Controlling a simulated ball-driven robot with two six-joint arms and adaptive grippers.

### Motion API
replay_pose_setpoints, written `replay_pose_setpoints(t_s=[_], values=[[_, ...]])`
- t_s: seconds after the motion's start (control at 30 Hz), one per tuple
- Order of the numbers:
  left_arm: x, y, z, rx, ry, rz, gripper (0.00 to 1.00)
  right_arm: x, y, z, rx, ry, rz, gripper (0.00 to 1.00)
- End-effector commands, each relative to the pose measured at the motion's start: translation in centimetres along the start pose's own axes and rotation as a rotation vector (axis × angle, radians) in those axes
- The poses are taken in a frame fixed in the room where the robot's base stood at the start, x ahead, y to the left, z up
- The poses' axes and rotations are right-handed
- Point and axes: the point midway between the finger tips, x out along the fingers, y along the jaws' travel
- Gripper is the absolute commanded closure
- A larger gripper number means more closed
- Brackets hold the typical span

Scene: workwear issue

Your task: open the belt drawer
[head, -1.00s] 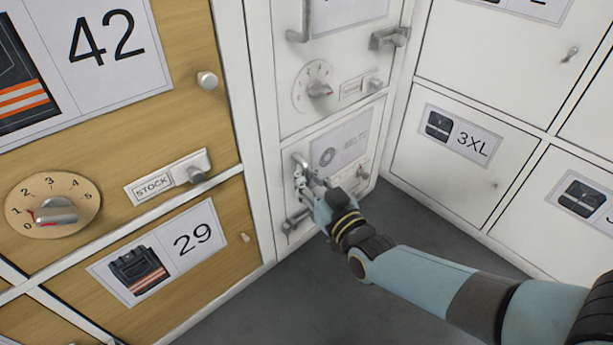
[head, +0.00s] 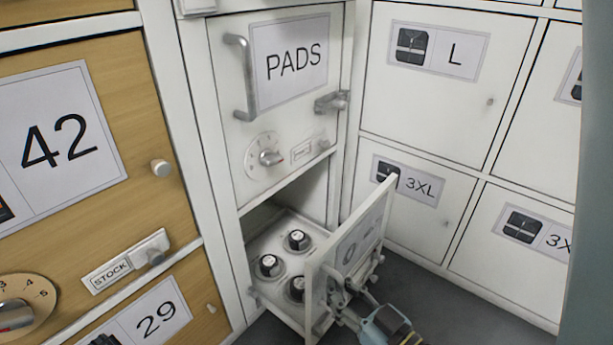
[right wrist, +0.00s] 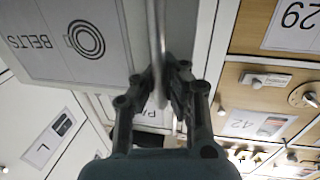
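The belt drawer (head: 318,268) stands pulled out from the white cabinet, low in the head view. Several rolled dark belts (head: 298,240) sit in it, in round holders. The right wrist view shows its front with the BELTS label (right wrist: 68,40), upside down. My right gripper (head: 342,292) is at the front's outer face. In the right wrist view my right gripper (right wrist: 163,80) has its fingers closed around the drawer's upright bar handle (right wrist: 158,28). My left gripper is out of view.
The PADS drawer (head: 222,90) above is shut, with a bar handle, latch and dial. White lockers (head: 425,110) stand close on the right, wooden doors (head: 130,60) on the left. Grey floor (head: 440,305) lies free in front of the lockers.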

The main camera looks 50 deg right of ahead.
Motion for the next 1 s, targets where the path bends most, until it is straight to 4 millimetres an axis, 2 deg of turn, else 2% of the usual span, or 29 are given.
replay_pose_setpoints(t_s=[0.03, 0.2, 0.4, 0.63, 1.0], values=[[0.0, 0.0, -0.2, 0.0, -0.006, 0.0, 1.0, -1.4, 0.2, 0.1, -0.001, -0.005, -0.001, 1.0], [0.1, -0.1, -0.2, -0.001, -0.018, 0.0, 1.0, -5.2, 0.9, 0.1, 0.0, -0.006, -0.002, 1.0], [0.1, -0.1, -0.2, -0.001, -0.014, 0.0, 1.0, -8.2, 1.5, 0.1, -0.001, -0.004, -0.002, 1.0], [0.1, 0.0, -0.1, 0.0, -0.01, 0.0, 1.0, -9.8, 1.8, 0.1, -0.001, -0.003, -0.002, 1.0], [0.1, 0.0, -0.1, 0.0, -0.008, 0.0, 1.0, -10.1, 1.9, 0.1, 0.0, -0.003, -0.002, 1.0]])
